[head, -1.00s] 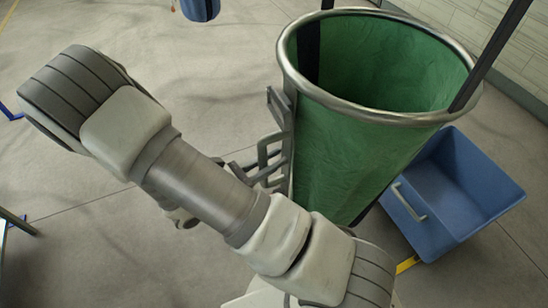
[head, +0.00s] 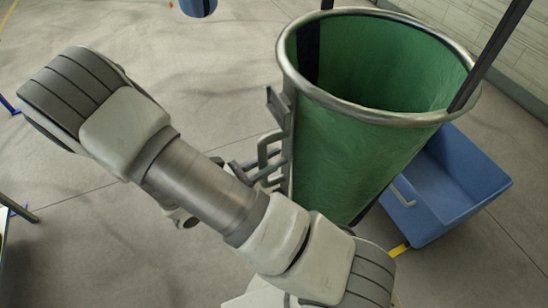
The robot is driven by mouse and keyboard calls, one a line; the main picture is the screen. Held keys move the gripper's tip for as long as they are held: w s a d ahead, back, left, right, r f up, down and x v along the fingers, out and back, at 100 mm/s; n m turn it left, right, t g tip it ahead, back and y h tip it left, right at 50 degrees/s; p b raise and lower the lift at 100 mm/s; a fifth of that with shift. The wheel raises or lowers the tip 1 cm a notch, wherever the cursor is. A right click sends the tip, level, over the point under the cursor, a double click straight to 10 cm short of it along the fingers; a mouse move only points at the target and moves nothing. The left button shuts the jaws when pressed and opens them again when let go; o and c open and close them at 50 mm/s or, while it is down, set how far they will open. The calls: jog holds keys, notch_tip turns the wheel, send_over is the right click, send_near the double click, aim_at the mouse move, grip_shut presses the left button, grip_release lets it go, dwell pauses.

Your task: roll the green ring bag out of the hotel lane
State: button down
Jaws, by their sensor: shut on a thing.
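The green ring bag (head: 365,150) stands right of my arm in the head view. It is an open green fabric sling under a round metal ring (head: 380,110), between dark uprights. A grey bracket with a bar handle (head: 268,150) sticks out from its left side. My gripper (head: 258,168) is at this handle and shut on it. My forearm hides much of the gripper and the bag's lower left, so the exact finger contact does not show. The inside of the bag that shows looks empty.
A blue bin (head: 465,185) with a pale handle stands on the floor close behind the bag's right side. A yellow floor strip (head: 400,249) shows by it. A pale wall is at upper right. Open grey floor (head: 150,40) lies at upper left.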

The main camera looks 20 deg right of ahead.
jog(key=shift+s, duration=0.2)
dwell(0.3)
jog(key=c, duration=1)
grip_release()
jog(key=b+v, duration=0.1)
jog(key=v, duration=1.6)
jog(key=shift+a+b, duration=0.2)
jog(key=shift+b, duration=0.2)
jog(key=s+d+r+m+y, duration=0.1)
jog(key=d+r+m+y, duration=0.3)
jog(key=r+m+y, duration=0.2)
jog(key=s+d+r+m+t+y, duration=0.1)
jog(key=s+d+r+m+y, duration=0.1)
jog(key=d+r+m+y, duration=0.3)
jog(key=s+d+r+m+y, duration=0.2)
jog(key=d+r+m+y, duration=0.2)
jog(key=r+m+y, duration=0.2)
jog(key=shift+s+d+r+m+t+y, duration=0.15)
jog(key=shift+r+m, duration=0.4)
jog(key=shift+m, duration=0.35)
jog(key=shift+s+d+r+m+t+y, duration=0.1)
jog(key=shift+d+r+m+t+y, duration=0.1)
jog(key=shift+r+m, duration=0.55)
